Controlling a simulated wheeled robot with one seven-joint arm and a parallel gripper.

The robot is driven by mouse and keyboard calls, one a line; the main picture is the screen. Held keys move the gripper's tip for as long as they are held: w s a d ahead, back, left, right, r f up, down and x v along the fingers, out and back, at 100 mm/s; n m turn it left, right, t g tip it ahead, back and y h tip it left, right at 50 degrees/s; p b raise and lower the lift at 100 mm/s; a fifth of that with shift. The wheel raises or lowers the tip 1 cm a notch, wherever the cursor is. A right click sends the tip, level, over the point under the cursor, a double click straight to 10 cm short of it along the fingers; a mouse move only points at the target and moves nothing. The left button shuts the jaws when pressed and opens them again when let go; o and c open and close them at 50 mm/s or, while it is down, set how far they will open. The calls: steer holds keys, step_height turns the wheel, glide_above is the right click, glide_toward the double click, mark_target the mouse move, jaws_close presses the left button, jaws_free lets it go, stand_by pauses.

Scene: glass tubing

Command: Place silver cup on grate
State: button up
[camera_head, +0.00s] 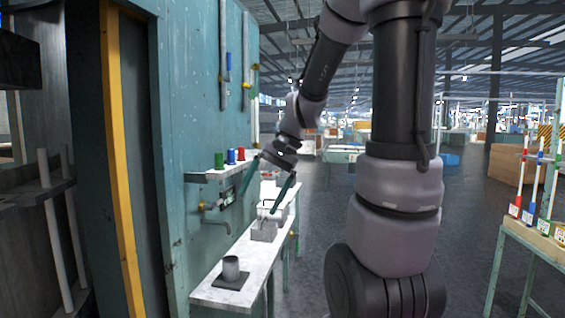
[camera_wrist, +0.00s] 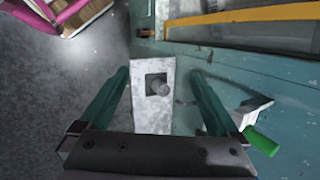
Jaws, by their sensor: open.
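The silver cup (camera_head: 231,265) stands upright on a dark square plate (camera_head: 218,284), which looks like the grate, near the close end of the narrow bench. The wrist view shows the cup (camera_wrist: 161,89) from above, over the lower right part of the dark square (camera_wrist: 150,77). My gripper (camera_head: 256,204) is open and empty, above and behind the cup in the head view, well apart from it. In the wrist view my gripper (camera_wrist: 160,76) has its two teal fingers spread wide, with the cup far below between them.
The pale bench (camera_head: 212,295) runs along a teal wall with a tap (camera_head: 219,225). A grey box-like thing (camera_head: 264,231) sits farther along it. A wall shelf (camera_head: 202,177) holds green, blue and red cylinders.

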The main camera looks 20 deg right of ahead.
steer(key=s+d+r+n+t+h, duration=0.1)
steer(key=s+r+n+t+h, duration=0.2)
steer(key=s+r, duration=0.6)
steer(key=t, duration=0.2)
steer(key=shift+d+t, duration=0.4)
steer(key=shift+r, duration=0.1)
